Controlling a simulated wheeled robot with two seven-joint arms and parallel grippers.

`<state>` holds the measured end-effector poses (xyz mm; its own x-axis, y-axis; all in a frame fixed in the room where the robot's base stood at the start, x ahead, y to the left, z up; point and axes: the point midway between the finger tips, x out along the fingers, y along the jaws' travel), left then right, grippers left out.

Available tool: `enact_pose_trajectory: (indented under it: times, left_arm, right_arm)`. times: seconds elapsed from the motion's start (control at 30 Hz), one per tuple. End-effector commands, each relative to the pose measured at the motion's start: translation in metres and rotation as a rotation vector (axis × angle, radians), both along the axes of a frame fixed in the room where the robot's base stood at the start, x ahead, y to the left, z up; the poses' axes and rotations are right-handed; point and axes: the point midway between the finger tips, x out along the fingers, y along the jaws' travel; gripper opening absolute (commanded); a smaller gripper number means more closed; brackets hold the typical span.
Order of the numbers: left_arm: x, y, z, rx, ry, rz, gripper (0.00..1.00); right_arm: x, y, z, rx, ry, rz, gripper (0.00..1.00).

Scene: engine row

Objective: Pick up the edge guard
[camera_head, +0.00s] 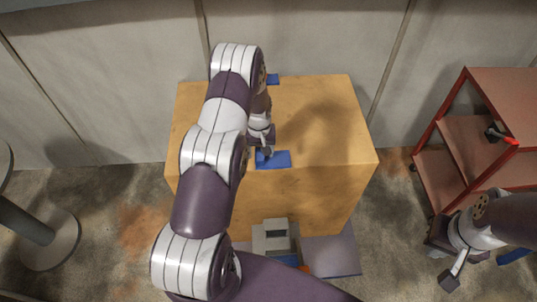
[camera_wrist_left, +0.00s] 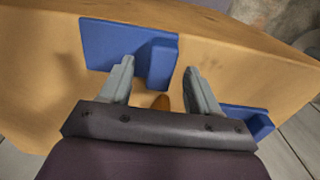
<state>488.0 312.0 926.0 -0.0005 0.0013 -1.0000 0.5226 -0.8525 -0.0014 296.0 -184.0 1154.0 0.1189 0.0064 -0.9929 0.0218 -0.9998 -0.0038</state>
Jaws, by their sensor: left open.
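A blue edge guard (camera_head: 280,159) lies at the near edge of the wooden block (camera_head: 320,115). Another blue piece (camera_head: 273,79) is at the block's far edge. My left gripper (camera_head: 264,148) is low over the block beside the nearer guard. In the left wrist view, the left gripper (camera_wrist_left: 160,73) is open, and the raised part of a blue guard (camera_wrist_left: 108,44) shows between its fingertips. Contact cannot be told. A second blue piece (camera_wrist_left: 240,115) is behind the right finger, partly hidden. My right gripper (camera_head: 463,269) hangs at the lower right; its opening is unclear.
A red-framed shelf cart (camera_head: 465,150) stands at the right with a black and red tool (camera_head: 500,135) on it. A round-based stand (camera_head: 50,240) is at the left. A wall runs behind the block. Much of the block's top is clear.

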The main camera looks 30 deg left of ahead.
Motion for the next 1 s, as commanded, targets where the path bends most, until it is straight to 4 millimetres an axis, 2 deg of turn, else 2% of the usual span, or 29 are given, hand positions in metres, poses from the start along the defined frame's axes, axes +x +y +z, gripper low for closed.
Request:
enact_pose_trajectory:
  times: [0.23,0.27,0.43,0.47,0.8,1.0]
  left_arm:
    - [0.000,0.000,-0.007,0.001,-0.002,0.000,0.62]
    - [0.000,0.000,-0.006,0.001,-0.002,0.000,0.58]
    - [0.000,0.000,-0.006,0.001,-0.001,0.000,0.03]
    - [0.000,0.000,-0.006,0.001,-0.001,0.000,0.00]
    - [0.001,0.000,-0.003,0.001,-0.002,0.000,0.00]
    - [0.002,0.001,0.023,0.002,-0.007,0.000,0.00]
  right_arm:
    - [0.000,0.000,0.001,0.000,0.001,0.000,0.00]
    - [0.000,0.000,0.001,0.000,0.001,0.000,0.00]
    - [0.000,0.000,0.001,0.000,0.001,0.000,0.00]
    - [0.000,0.000,0.001,0.000,0.001,0.000,0.00]
    - [0.000,0.000,-0.002,0.000,0.001,0.000,0.00]
    - [0.000,0.000,-0.018,0.000,0.001,0.000,0.00]
